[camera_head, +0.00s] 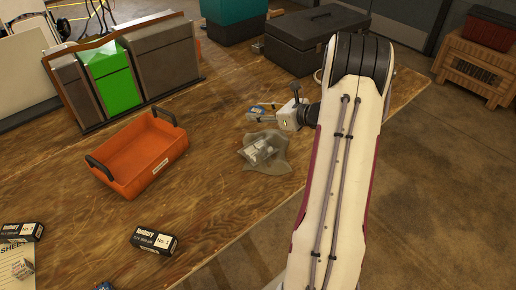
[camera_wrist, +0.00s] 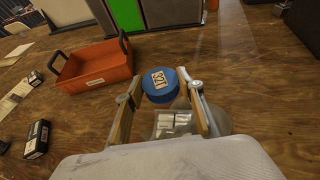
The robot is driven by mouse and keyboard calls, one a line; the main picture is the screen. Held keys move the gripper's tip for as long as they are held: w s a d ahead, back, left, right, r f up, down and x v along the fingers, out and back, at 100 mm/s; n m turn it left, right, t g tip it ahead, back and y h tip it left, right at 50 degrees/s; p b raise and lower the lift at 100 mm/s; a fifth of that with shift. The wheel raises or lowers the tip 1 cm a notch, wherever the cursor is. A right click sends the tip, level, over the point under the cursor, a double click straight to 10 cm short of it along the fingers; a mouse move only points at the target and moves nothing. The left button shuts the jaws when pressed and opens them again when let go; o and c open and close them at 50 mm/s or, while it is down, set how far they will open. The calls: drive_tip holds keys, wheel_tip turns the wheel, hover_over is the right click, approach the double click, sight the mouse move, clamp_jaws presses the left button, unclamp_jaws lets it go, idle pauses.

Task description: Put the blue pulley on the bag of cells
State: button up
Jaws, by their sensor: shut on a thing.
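The blue pulley (camera_wrist: 159,85) is a round blue disc with a tan label on its face. My gripper (camera_wrist: 160,92) is shut on it, one finger on each side. The bag of cells (camera_head: 264,152), a clear bag with several pale cells, lies on the table on the near side of my gripper. In the wrist view the bag (camera_wrist: 175,123) appears between and below the fingers, partly covered. The pulley appears apart from the bag; its height is hard to tell.
An orange tray (camera_head: 139,152) stands left of the bag. Grey bins and one green bin (camera_head: 112,76) stand behind it. A dark toolbox (camera_head: 306,42) sits at the back. Small dark boxes (camera_head: 154,241) lie at the front left. The wood around the bag is clear.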

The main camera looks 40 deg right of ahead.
hover_over(261, 150)
drive_tip(key=shift+w+f, duration=0.1)
drive_tip(key=shift+f, duration=2.4)
drive_tip(key=shift+f, duration=0.1)
drive_tip(key=shift+f, duration=3.05)
drive_tip(key=shift+f, duration=0.1)
drive_tip(key=shift+f, duration=1.75)
drive_tip(key=shift+f, duration=0.1)
drive_tip(key=o, duration=1.2)
drive_tip(key=shift+c, duration=0.2)
